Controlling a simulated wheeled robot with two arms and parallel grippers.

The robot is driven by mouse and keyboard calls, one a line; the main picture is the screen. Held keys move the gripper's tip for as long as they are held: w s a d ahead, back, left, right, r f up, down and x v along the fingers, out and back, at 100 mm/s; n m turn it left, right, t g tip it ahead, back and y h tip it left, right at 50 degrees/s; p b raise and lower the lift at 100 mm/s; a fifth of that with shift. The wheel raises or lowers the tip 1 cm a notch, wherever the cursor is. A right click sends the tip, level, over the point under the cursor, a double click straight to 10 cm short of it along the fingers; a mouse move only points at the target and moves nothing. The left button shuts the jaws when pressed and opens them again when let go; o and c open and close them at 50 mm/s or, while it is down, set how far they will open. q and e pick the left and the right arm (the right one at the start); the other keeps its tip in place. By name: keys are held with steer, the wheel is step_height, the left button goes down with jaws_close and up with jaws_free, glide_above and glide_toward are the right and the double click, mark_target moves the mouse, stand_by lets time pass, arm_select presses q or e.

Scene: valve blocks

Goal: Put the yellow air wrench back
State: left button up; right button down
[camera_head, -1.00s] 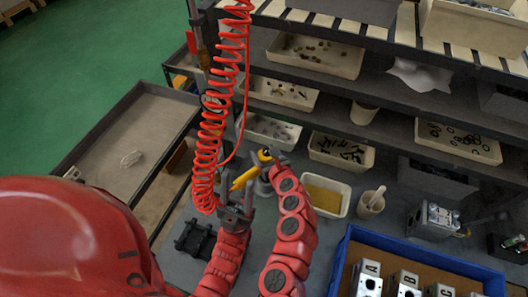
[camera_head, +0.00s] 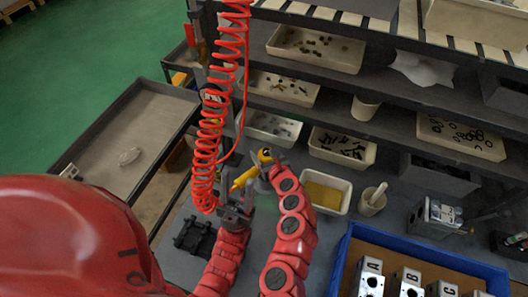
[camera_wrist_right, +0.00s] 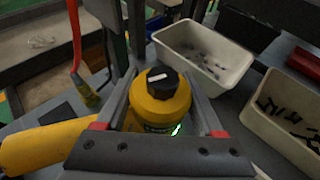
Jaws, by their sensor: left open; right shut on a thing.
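The yellow air wrench (camera_head: 245,178) is held above the bench, near the lower end of the red coiled hose (camera_head: 211,135). My right gripper (camera_head: 267,159) is shut on it at its upper end. In the right wrist view, the fingers (camera_wrist_right: 162,110) flank the wrench's round yellow body with a black cap (camera_wrist_right: 161,81), and a yellow part extends to the left. My left gripper (camera_head: 236,207) is open just below the wrench, beside the hose's lower end. I cannot tell whether it touches either. A black cradle-like fixture (camera_head: 194,237) lies on the bench, left of my left gripper.
Bins of small parts stand behind, including one with black parts (camera_head: 342,148) and a yellow-filled tray (camera_head: 325,194). A mortar (camera_head: 371,202) and a blue-rimmed crate (camera_head: 420,252) with lettered valve blocks are right. A grey tray table (camera_head: 140,140) is left.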

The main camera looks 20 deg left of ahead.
steer(key=shift+f, duration=0.1)
stand_by(0.4)
jaws_free()
steer(key=shift+f, duration=0.1)
steer(key=shift+s+d, duration=0.1)
